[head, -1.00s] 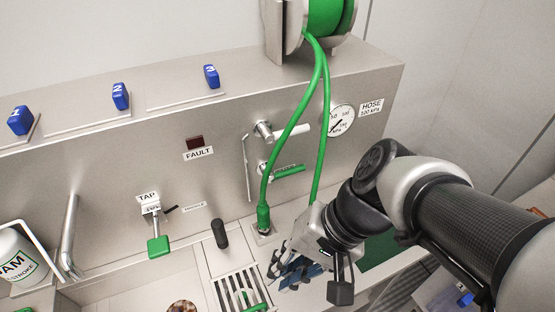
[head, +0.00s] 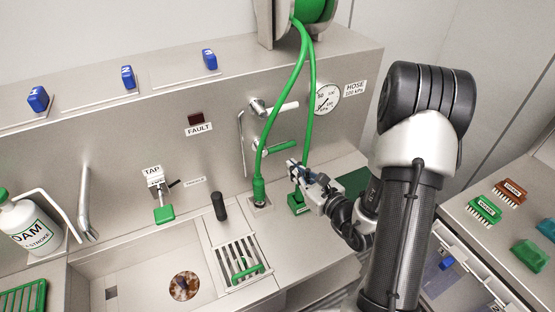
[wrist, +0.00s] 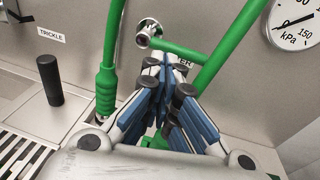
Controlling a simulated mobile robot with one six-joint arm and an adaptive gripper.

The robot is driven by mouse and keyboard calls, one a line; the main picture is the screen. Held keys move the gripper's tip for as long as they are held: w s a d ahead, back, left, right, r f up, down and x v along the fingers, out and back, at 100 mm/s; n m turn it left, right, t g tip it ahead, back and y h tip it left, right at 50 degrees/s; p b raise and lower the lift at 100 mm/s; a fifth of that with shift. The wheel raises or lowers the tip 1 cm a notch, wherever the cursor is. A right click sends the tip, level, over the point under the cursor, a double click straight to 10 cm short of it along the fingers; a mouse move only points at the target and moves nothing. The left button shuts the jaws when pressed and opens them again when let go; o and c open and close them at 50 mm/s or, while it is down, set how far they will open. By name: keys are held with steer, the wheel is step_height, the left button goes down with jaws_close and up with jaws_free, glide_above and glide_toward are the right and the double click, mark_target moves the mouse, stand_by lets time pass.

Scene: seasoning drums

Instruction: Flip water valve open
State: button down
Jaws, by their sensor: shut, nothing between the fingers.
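The water valve is a metal stub on the steel wall with a green lever handle (head: 275,147) lying roughly level and pointing right. In the wrist view the green lever (wrist: 177,49) runs right from its metal pivot, and the hose crosses near its right end. A label ending in "ER" is partly hidden behind the fingertips. My gripper (head: 296,168) is shut and empty, below and slightly right of the lever in the head view. In the wrist view its fingertips (wrist: 163,65) appear just below the lever; whether they touch it I cannot tell.
The green hose (head: 302,100) hangs from the reel around the valve area, into a green connector (head: 258,190). A white-handled lever (head: 280,109) is above the valve, and a pressure gauge (head: 327,98) to the right. A black knob (head: 219,206) stands on the counter.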

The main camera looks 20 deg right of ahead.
steer(key=d+f+m+h, duration=0.1)
steer(key=s+d+f+m+h, duration=0.1)
steer(key=d+f, duration=0.1)
steer(key=shift+d, duration=0.15)
steer(key=shift+w, duration=0.1)
steer(key=w+f+b, duration=0.1)
steer(key=w, duration=0.8)
steer(key=shift+w+a+f, duration=0.2)
steer(key=shift+w+a, duration=0.1)
steer(key=shift+w, duration=0.1)
steer(key=shift+d, duration=0.1)
